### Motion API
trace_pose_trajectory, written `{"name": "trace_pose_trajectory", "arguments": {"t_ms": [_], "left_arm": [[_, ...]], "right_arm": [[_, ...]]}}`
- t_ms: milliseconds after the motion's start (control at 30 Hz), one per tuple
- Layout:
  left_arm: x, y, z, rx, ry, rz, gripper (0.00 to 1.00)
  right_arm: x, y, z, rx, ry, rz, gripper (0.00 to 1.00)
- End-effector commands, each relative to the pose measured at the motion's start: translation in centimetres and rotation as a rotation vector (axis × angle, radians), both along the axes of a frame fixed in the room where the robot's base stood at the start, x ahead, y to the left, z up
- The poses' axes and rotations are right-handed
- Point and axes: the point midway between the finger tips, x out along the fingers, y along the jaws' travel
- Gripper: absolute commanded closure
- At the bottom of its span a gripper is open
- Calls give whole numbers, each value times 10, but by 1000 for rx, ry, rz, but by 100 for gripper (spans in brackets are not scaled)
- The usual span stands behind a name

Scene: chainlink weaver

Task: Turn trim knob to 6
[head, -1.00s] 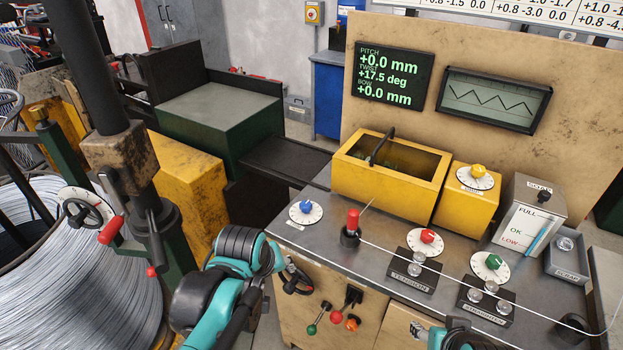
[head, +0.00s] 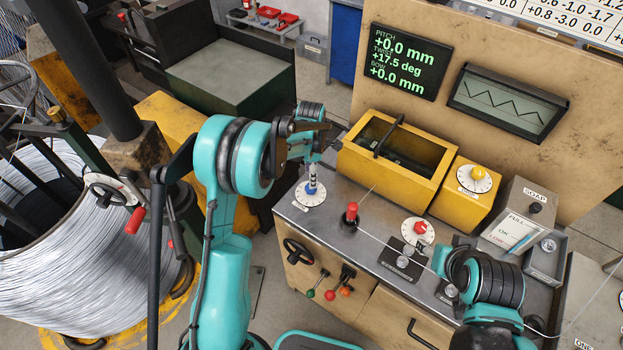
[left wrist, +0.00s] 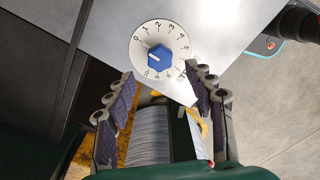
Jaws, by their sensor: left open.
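A blue knob (left wrist: 159,58) on a round white numbered dial (left wrist: 139,60) is in the left wrist view. Its pale mark points left, into the gap beside the 0; I cannot read the exact setting. In the head view the blue knob (head: 311,189) is at the bench's left end, partly hidden by my left gripper (head: 312,172) above it. The dial's name is not legible. In the left wrist view my left gripper (left wrist: 159,73) is open and empty, its fingers apart, with the knob beyond the fingertips.
The bench also carries a red-topped post (head: 351,214), a red knob (head: 420,228), a yellow box (head: 380,180), a yellow knob (head: 478,173) and a soap box (head: 520,215). A thin wire runs across the bench. A screen (head: 410,60) reads twist +17.5 deg.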

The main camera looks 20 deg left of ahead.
Motion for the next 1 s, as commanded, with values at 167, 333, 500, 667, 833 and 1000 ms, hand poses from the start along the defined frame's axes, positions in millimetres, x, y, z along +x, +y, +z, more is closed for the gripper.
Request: {"name": "trace_pose_trajectory", "arguments": {"t_ms": [167,333,500,667,833,1000], "left_arm": [[0,0,-33,0,-1,-2,46],[0,0,-53,0,-1,-3,46],[0,0,-60,0,-1,-3,46],[0,0,-60,0,-2,-4,46],[0,0,-60,0,-2,-4,78],[0,0,-60,0,-2,-4,96]], "right_arm": [[0,0,-5,0,0,0,47],[0,0,-6,0,0,0,47],[0,0,-7,0,0,0,47],[0,0,-6,0,0,0,47],[0,0,-6,0,0,0,47],[0,0,-6,0,0,0,47]]}}
